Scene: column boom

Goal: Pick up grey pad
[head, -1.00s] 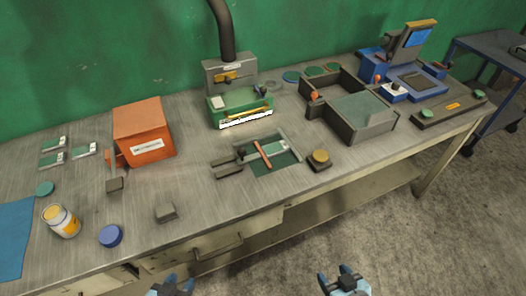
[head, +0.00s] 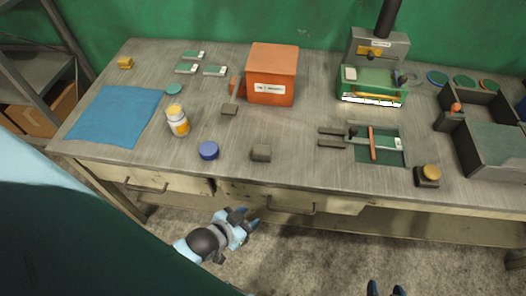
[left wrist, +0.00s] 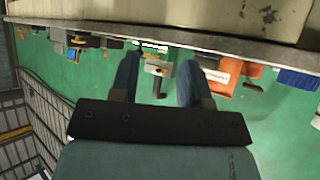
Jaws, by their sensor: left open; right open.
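A small grey pad (head: 261,153) lies on the workbench near its front edge, in the head view. It is right of a blue round lid and below the orange box. My left gripper (head: 246,219) is open and empty, in front of the bench and below the pad in the picture. Its two fingers (left wrist: 158,78) are spread apart in the left wrist view, with nothing between them. I cannot make out the pad in that view. My right gripper (head: 386,290) shows only its fingertips at the bottom edge, open and apart from the bench.
The workbench front has drawers with handles (head: 292,208). Bare metal surrounds the pad.

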